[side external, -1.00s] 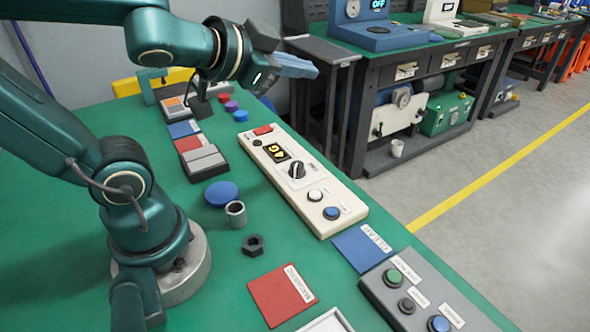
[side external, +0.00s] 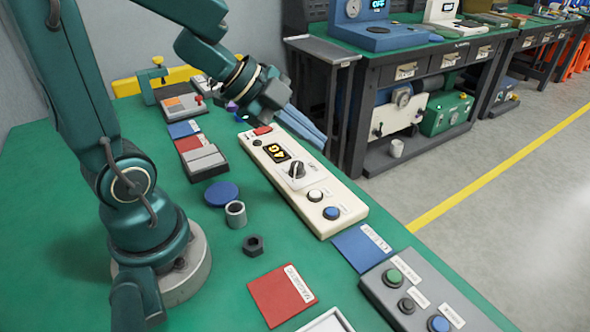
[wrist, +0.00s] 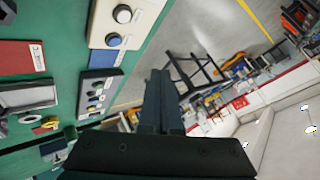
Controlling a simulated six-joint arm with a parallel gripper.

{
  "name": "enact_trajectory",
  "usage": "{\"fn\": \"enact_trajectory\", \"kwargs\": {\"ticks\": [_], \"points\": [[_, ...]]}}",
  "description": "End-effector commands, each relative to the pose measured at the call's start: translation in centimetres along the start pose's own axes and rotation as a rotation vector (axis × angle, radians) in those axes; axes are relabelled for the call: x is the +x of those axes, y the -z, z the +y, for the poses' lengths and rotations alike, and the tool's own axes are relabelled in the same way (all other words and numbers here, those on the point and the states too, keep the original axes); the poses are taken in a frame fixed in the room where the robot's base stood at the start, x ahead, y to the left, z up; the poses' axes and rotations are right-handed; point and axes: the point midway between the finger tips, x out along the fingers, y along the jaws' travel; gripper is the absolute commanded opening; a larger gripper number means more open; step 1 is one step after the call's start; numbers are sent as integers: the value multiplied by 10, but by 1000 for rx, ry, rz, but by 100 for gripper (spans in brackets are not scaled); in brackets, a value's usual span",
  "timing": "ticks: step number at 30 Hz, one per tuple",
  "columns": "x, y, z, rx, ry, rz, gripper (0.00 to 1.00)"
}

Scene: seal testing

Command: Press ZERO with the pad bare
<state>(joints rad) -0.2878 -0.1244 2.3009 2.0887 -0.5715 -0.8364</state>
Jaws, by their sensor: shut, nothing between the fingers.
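The cream control panel (side external: 275,160) lies on the green bench. My gripper (side external: 321,146) is shut and empty, over the panel's far right side, apart from the buttons. In the wrist view its fingers (wrist: 160,78) point away from the panel (wrist: 128,32).
A blue disc (side external: 221,193), a grey ring (side external: 236,212) and a dark nut (side external: 253,245) lie left of the panel. A blue card (side external: 358,249), a red card (side external: 281,295) and a grey button box (side external: 410,302) are nearer. Another bench (side external: 430,55) stands beyond the right edge.

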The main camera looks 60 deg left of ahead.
Motion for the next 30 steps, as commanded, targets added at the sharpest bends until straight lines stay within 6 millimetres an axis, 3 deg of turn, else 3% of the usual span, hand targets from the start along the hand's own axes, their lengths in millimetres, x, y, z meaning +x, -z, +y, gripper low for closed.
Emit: {"fn": "enact_trajectory", "kwargs": {"ticks": [13, 30], "points": [[3, -3, 2, -4, 2, 0, 0], [40, -30, 30, -12, -1, -1, 0]]}}
